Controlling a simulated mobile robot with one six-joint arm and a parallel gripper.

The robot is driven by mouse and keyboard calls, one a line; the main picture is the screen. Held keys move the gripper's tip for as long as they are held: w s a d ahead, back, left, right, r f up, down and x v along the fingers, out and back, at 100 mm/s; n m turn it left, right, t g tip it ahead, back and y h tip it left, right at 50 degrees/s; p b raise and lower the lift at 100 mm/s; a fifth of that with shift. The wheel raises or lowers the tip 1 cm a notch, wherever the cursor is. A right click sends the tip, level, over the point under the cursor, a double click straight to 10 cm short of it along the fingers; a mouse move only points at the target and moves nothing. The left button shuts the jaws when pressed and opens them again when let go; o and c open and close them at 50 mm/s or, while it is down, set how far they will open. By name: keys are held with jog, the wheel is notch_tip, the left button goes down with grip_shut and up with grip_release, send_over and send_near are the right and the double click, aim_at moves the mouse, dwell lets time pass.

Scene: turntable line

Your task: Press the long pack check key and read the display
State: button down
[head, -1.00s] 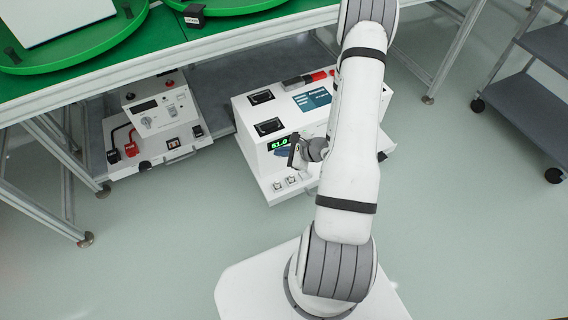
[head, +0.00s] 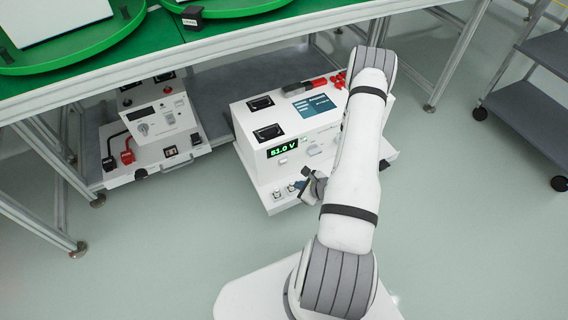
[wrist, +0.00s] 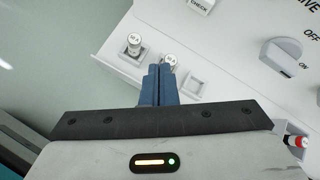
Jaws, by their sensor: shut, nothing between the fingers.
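The long white pack (head: 248,147) stands on the floor partly under the table. Its green lit display (head: 282,147) is clear in the head view and appears to read 51.0 V. A white key labelled CHECK (wrist: 200,4) is cut by the top edge of the wrist view; a small white key (head: 283,161) shows below the display in the head view. My gripper (wrist: 160,72) has its blue fingers shut and empty, pointing at the front ledge and apart from the key. It also shows in the head view (head: 305,184), in front of the ledge.
On the ledge are two small cylinders (wrist: 134,42) (wrist: 170,60), one partly behind my fingertips, and an empty square seat (wrist: 196,84). A rotary switch (wrist: 281,57) marked ON and OFF is to the right. Another white unit (head: 160,125) stands left; a grey cart (head: 530,110) stands right.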

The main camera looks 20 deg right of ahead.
aim_at(284, 162)
jog(key=w, duration=0.6)
jog(key=shift+w+a, duration=0.15)
jog(key=shift+w, duration=0.7)
dwell(1.3)
jog(key=shift+w+b, duration=0.4)
jog(key=shift+b, duration=0.05)
jog(key=shift+w, duration=0.5)
dwell(0.5)
jog(key=shift+s, duration=0.1)
jog(key=shift+s+b, duration=0.3)
jog(key=shift+s, duration=0.5)
